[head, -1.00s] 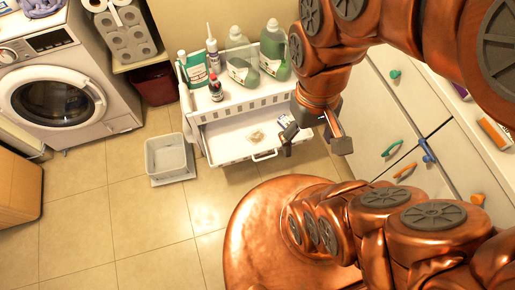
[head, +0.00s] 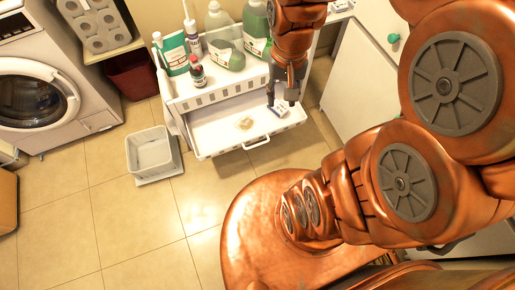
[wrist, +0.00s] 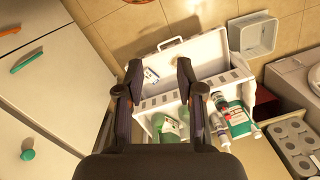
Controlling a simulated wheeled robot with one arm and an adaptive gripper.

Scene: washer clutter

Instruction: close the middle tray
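The white trolley (head: 215,92) has an open tray (head: 212,135) pulled out below its bottle-laden top, with a handle (head: 257,143) on its front edge.
Several bottles, including a green one (head: 257,32), stand on the trolley's top. A grey bin (head: 151,152) sits on the floor left of the tray. A washing machine (head: 40,90) stands at the far left. White cabinets (head: 362,80) stand on the right.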

